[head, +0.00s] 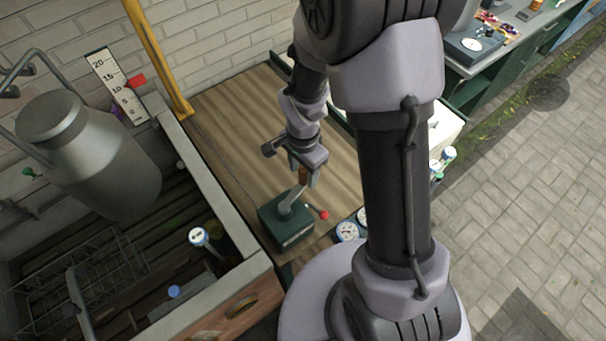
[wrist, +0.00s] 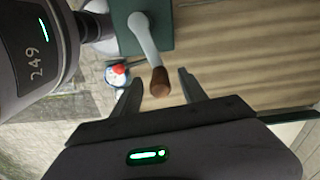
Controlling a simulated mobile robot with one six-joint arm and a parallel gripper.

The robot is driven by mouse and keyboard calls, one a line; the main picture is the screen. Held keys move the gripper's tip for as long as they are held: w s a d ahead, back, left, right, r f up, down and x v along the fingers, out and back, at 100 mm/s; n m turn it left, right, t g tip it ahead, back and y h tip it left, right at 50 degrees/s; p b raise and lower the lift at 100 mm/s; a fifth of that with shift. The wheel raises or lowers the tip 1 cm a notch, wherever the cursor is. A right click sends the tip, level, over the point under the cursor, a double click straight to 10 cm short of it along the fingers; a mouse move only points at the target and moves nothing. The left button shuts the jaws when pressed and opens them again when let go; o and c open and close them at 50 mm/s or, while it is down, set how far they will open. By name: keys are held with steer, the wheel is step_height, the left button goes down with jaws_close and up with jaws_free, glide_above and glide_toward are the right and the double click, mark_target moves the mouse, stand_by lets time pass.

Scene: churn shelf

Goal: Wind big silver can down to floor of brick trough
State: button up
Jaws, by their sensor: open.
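The big silver can (head: 95,155) hangs tilted in the brick trough (head: 205,170) at the left of the head view, with slatted boards below it. A dark green winch box (head: 287,226) stands on the wooden bench, with a grey crank lever and a brown handle knob (head: 303,174). In the wrist view the knob (wrist: 160,82) lies between the tips of my gripper (wrist: 160,88), and the lever (wrist: 143,35) runs up to the box. My gripper (head: 303,165) is open around the knob, with gaps showing on both sides.
A scale board (head: 115,85) with a red marker (head: 136,80) stands behind the trough. A yellow post (head: 155,55) rises at the bench's back edge. A wire rack (head: 85,270) lies in the trough. Gauges (head: 347,231) sit at the bench's front edge. Paving at right is open.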

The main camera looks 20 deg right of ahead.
steer(key=shift+f, duration=0.8)
steer(key=shift+c, duration=0.2)
